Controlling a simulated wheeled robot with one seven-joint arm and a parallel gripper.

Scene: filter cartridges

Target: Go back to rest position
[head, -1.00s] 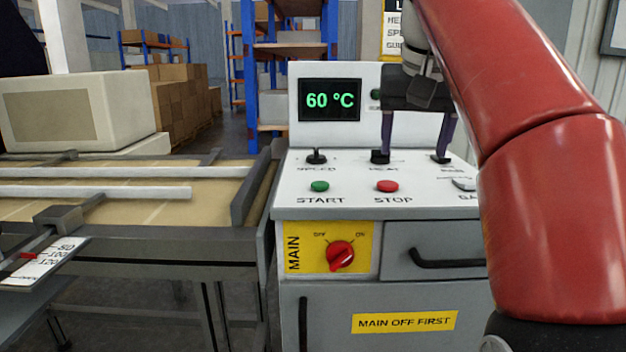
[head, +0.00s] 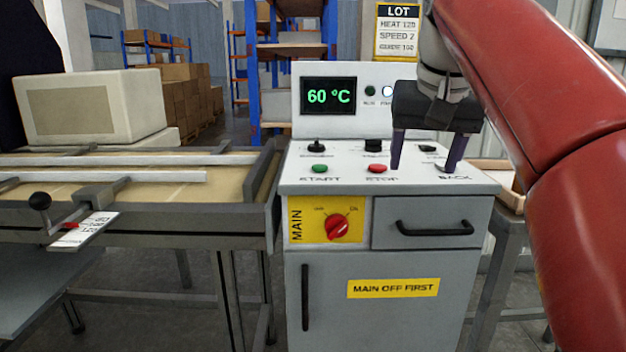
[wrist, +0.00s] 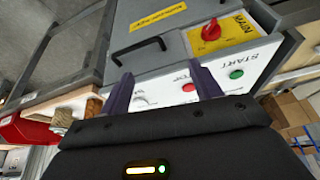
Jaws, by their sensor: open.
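My gripper (head: 423,165) is open, with two purple-grey fingers pointing down above the right part of the white control panel (head: 298,180). Nothing is between the fingers. In the wrist view my gripper (wrist: 160,88) also shows spread and empty, with the cabinet beyond it. The panel carries a green START button (head: 320,168), a red STOP button (head: 377,168) and several black switches. The display (head: 329,96) reads 60 °C. The red MAIN knob (head: 337,227) sits on a yellow plate below. My fingers partly cover the panel's right side, and I cannot tell whether they touch it.
A conveyor (head: 110,205) with white rails stands at the left, bearing a beige box-like unit (head: 90,106). A drawer handle (head: 434,228) juts from the cabinet front. A LOT sign (head: 397,30) hangs behind. A wooden-edged stand (head: 500,190) is at the right.

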